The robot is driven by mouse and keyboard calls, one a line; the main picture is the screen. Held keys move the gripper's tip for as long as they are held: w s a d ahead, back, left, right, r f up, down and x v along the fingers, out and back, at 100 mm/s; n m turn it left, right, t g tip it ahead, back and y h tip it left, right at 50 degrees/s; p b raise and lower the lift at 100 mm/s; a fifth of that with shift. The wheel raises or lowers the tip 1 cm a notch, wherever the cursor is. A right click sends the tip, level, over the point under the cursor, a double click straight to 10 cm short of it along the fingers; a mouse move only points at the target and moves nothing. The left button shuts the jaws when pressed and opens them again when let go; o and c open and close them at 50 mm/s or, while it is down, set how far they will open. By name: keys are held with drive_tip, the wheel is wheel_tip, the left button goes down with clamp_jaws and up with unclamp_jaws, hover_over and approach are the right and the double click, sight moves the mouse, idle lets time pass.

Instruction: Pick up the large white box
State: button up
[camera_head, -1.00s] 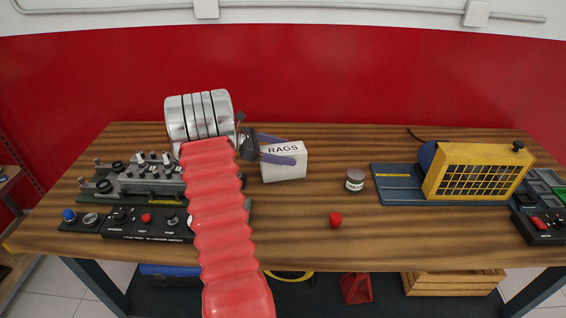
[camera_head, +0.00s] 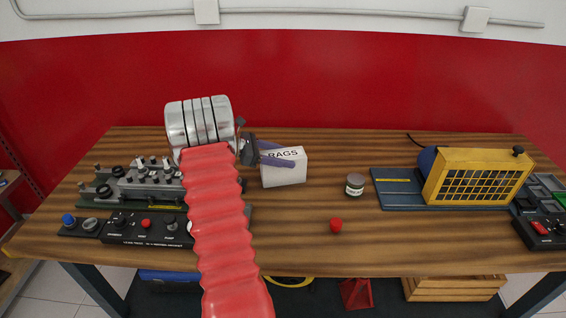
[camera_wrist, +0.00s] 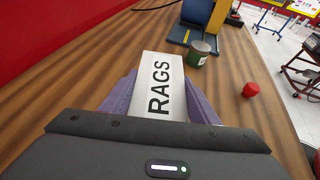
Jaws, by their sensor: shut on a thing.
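The large white box (camera_head: 284,175), marked RAGS, stands upright on the wooden table in the head view, right of my red-sleeved arm. In the wrist view the white box (camera_wrist: 159,88) lies between my two purple fingers, its lettered face toward the camera. My gripper (camera_head: 292,158) comes in from the left, with one finger across the box's front near the top and the other behind it. It is shut on the box. In the wrist view my gripper (camera_wrist: 158,95) has a finger along each side. I cannot see clear space under the box.
A small labelled can (camera_head: 355,185) and a red knob-like piece (camera_head: 336,225) stand right of the box. A yellow grilled unit (camera_head: 478,175) is farther right. A silver cylinder block (camera_head: 198,120) and a control panel (camera_head: 150,226) are at left. The table (camera_head: 300,235) is clear in front of the box.

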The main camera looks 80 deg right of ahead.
wheel_tip(320, 180, up, 18)
idle(0.6)
idle(0.4)
